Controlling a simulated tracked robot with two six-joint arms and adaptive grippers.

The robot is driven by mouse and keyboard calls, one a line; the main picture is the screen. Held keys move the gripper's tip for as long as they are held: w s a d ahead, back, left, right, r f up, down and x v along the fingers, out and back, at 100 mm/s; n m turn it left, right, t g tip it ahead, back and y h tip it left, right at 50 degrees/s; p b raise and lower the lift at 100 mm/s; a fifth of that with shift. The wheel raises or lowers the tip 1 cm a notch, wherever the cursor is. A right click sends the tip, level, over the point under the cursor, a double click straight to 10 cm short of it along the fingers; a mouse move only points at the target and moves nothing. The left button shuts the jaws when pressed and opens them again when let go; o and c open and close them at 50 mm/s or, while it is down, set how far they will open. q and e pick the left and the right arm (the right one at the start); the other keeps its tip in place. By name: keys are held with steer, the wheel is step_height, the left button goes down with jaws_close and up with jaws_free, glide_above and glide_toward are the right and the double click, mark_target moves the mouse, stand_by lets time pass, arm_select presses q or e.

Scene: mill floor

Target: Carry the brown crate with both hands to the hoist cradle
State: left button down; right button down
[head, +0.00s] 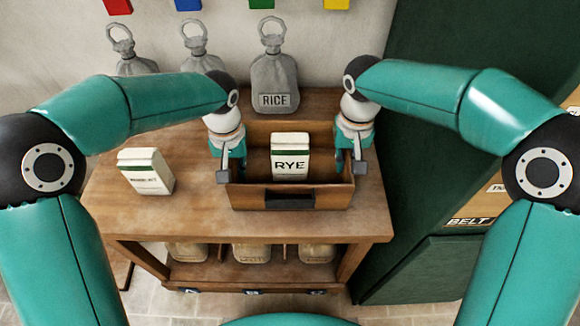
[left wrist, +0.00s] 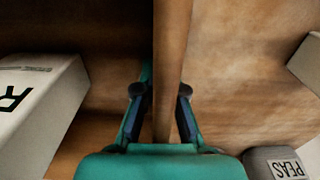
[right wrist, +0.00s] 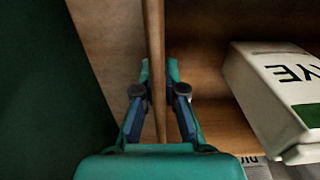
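The brown crate (head: 243,195) is an open wooden box with a dark handle slot in its front, apparently resting on the wooden bench. A white RYE packet (head: 290,163) with a green band stands inside it. My left gripper (head: 231,165) is shut on the crate's left wall; in the left wrist view the wall (left wrist: 172,50) passes between the fingers. My right gripper (head: 350,162) is shut on the right wall; in the right wrist view that wall (right wrist: 154,40) lies between the fingers. The hoist cradle is not recognisable in these views.
A white packet (head: 146,172) stands left of the crate on the bench (head: 200,215). A grey RICE sack (head: 275,85) and two more sacks stand behind it. A dark green cabinet (head: 420,180) is close on the right. Several sacks sit on the bench's lower shelf.

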mark_target(348, 152)
arm_select(q)
steer(key=shift+r, duration=0.15)
arm_select(e)
steer(key=shift+w+r, duration=0.1)
steer(key=shift+r, duration=0.1)
stand_by(0.3)
